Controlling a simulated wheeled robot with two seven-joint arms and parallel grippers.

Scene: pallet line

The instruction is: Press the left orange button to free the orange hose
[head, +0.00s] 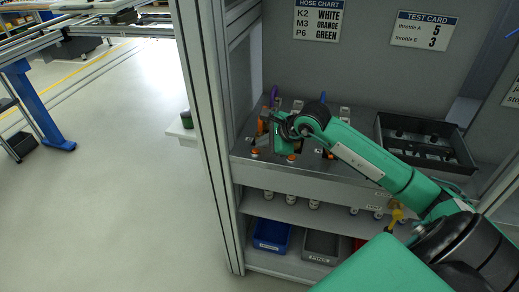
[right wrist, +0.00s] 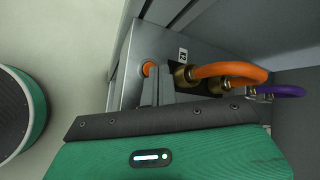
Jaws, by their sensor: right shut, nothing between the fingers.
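The left orange button (right wrist: 149,68) shows as a round cap on the grey panel in the right wrist view. The orange hose (right wrist: 235,69) curves out of a brass fitting just right of it. My right gripper (right wrist: 157,84) is shut and empty. Its fingertips are beside the button and partly overlap its lower edge; I cannot tell whether they touch. In the head view the right gripper (head: 279,119) hangs over the left part of the panel and hides some of the hose fittings. My left gripper is not in view.
A purple hose (right wrist: 286,90) lies beyond the orange one. A post (head: 205,120) stands close left of the panel. A black tray (head: 427,140) sits to the right. Blue (head: 271,236) and grey bins (head: 321,245) stand on the lower shelf.

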